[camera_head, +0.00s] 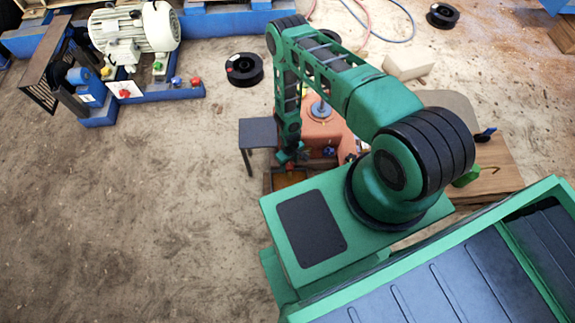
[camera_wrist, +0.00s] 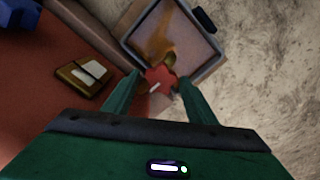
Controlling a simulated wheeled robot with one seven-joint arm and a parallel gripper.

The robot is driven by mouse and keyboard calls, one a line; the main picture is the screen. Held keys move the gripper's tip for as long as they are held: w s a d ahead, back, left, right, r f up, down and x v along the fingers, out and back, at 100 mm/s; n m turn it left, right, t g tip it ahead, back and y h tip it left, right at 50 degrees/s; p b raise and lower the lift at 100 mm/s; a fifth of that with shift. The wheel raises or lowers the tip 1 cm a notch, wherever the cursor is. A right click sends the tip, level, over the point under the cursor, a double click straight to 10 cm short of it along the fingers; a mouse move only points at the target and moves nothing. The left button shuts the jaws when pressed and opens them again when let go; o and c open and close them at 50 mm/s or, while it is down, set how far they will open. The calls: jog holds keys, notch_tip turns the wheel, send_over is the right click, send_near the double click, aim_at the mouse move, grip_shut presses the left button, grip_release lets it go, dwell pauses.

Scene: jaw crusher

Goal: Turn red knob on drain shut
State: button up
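The red knob (camera_wrist: 158,76) shows in the wrist view, just past my fingertips, in front of an open tray. A brass-coloured piece is beside its upper right. My gripper (camera_wrist: 159,84) has its two green fingers apart, one on each side of the knob, with gaps visible on both sides. I cannot tell how far the knob is in depth from the fingertips. In the head view my gripper (camera_head: 291,157) points down beside the orange machine (camera_head: 322,127); the knob cannot be made out there.
The square tray (camera_wrist: 207,66) holds brownish liquid or residue. A red-orange body (camera_wrist: 50,125) with a brass plate (camera_wrist: 84,77) fills the left of the wrist view. In the head view a small dark table (camera_head: 257,132) stands close to my gripper. Open dirt floor lies left.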

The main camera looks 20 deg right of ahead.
jog(key=c, duration=0.8)
jog(key=shift+o, duration=0.2)
jog(key=shift+a, duration=0.25)
jog(key=shift+d, duration=0.1)
jog(key=shift+m, duration=0.3)
jog(key=m, duration=0.3)
jog(key=shift+d, duration=0.1)
jog(key=m, duration=0.4)
jog(key=shift+m, duration=0.7)
jog(key=shift+w+a, duration=0.1)
jog(key=shift+a, duration=0.1)
